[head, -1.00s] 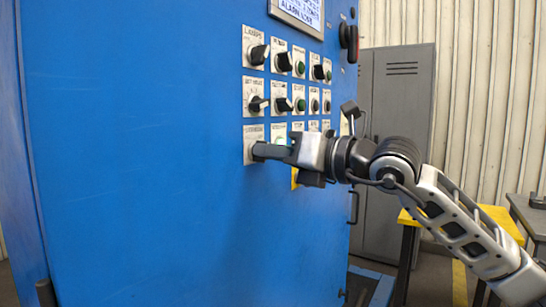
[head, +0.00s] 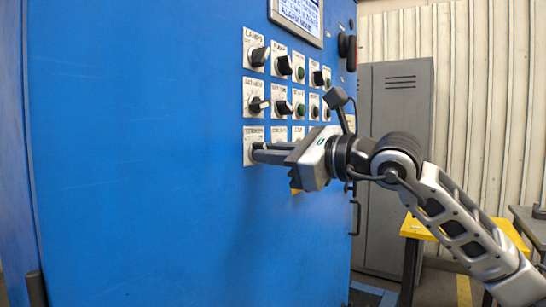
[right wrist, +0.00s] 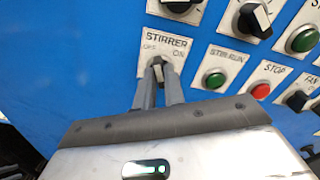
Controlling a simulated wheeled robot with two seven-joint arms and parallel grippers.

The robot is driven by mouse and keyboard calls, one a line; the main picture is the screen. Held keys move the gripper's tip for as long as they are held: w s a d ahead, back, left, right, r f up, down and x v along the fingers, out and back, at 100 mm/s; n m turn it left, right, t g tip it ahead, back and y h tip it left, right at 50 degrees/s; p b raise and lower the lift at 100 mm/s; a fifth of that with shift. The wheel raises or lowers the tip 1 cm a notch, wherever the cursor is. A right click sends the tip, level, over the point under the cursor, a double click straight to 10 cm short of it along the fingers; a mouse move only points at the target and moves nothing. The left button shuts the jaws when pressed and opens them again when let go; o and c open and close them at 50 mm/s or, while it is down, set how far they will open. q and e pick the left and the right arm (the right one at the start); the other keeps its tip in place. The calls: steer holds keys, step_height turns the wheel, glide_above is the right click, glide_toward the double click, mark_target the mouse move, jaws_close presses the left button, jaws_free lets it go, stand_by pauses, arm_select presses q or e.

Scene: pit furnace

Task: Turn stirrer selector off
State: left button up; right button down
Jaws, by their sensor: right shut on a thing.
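The stirrer selector (right wrist: 158,70) is a dark knob on a white plate marked STIRRER, OFF and ON, seen in the right wrist view. In the head view its plate (head: 250,153) is at the lower left of the panel, and the knob is mostly hidden behind my fingers. My right gripper (head: 258,152) reaches in from the right, its fingertips at the plate. In the right wrist view the right gripper (right wrist: 158,82) is shut on the knob, one finger on each side. My left gripper is not in view.
The blue cabinet (head: 140,150) carries rows of other selectors and buttons close by, including a green button (right wrist: 215,79) and a red button (right wrist: 261,90) right of the stirrer plate. A display (head: 299,14) sits above. A grey locker (head: 395,150) and yellow table (head: 425,228) stand at right.

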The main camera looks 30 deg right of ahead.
steer(key=shift+n, duration=0.5)
steer(key=c, duration=1.5)
jaws_free()
